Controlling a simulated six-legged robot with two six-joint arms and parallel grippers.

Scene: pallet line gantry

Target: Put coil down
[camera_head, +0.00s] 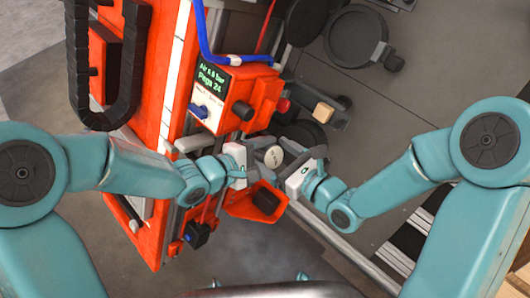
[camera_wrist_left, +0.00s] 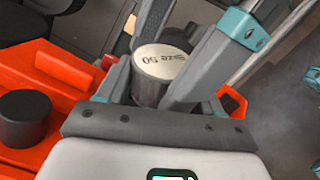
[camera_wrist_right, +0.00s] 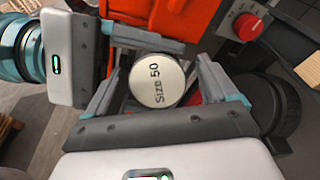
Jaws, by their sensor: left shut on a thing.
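The coil seems to be a short grey cylinder (camera_head: 274,156) with a pale end face printed "Size 50". It also shows in the left wrist view (camera_wrist_left: 160,64) and the right wrist view (camera_wrist_right: 157,82). My left gripper (camera_head: 262,159) is shut on it, one finger on each side, and holds its printed end in the open. My right gripper (camera_head: 301,158) reaches in from the right. Its fingers stand apart either side of the cylinder in the right wrist view, with gaps between. The cylinder's underside is hidden.
An orange machine (camera_head: 160,110) with a green-lettered display box (camera_head: 213,78) stands at left. An orange holder (camera_head: 245,203) sits just below the grippers. Black round discs (camera_head: 355,38) and a wooden block (camera_head: 323,112) lie beyond. A red button (camera_wrist_right: 247,27) is close by. Grey panel surface lies at upper right.

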